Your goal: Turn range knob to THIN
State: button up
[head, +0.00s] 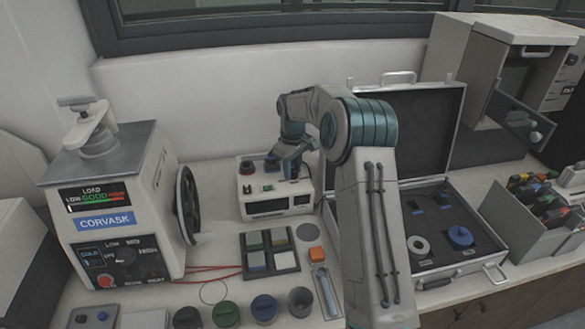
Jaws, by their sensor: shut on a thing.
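A small white instrument box (277,204) with a dark display on its front stands on the bench in the middle of the head view. My gripper (290,172) reaches down to the right part of its top panel. It is shut on the range knob, which the fingers mostly hide. The knob's pointer and the THIN marking cannot be read at this size.
A press marked CORVASK (112,215) with a black handwheel (188,204) stands at the left. An open case (474,274) lies right of my arm.

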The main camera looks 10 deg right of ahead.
jog(key=o, duration=1)
jog(key=shift+c, duration=0.2)
notch_tip(320, 180, up, 14)
jog(key=b, duration=0.1)
